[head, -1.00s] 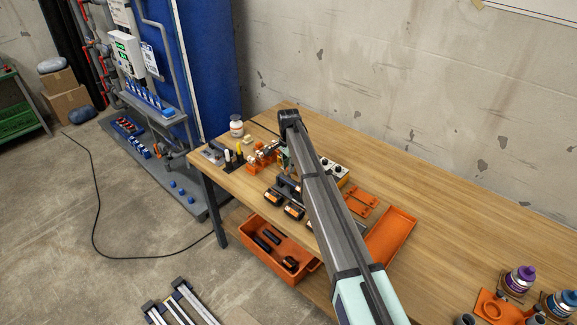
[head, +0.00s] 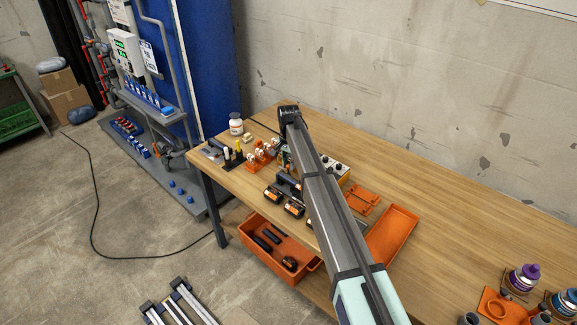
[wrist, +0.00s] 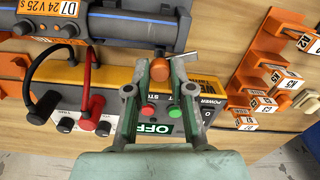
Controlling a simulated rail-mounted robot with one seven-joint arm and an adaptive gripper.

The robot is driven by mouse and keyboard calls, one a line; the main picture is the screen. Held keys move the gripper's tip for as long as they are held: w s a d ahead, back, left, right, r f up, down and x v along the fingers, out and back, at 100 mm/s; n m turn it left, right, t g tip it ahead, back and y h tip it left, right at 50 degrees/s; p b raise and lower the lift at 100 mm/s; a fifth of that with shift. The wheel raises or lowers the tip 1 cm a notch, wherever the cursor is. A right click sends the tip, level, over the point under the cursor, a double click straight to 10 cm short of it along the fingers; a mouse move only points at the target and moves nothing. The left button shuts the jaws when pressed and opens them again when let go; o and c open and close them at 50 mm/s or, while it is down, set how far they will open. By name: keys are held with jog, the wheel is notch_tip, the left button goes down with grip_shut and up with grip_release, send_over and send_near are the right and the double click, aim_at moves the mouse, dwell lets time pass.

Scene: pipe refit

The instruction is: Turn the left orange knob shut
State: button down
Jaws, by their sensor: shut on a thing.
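In the wrist view my gripper (wrist: 160,80) has its two green-grey fingers on either side of a round orange knob (wrist: 160,64), shut on it. A pale metal lever or pin (wrist: 184,55) sticks out beside the knob, to its right. I see only one such orange knob, and its lower part is hidden between the fingers. Below it is a panel with a green OFF display (wrist: 150,128), a red button (wrist: 147,112) and a green button (wrist: 175,111). In the head view my arm hides the knob and most of the gripper.
Red and black leads (wrist: 88,62) plug in at left. An orange rack of white tags (wrist: 262,75) stands close at right. An orange tray (head: 392,236) lies on the bench; bare wood is free farther right.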

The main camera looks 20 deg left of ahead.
jog(key=n+b, duration=0.2)
jog(key=n, duration=0.4)
jog(key=shift+f, duration=0.15)
jog(key=n+b, duration=0.1)
jog(key=n, duration=0.2)
jog(key=shift+n, duration=2.1)
jog(key=c, duration=1)
grip_release()
notch_tip(320, 180, up, 12)
jog(key=shift+r, duration=0.1)
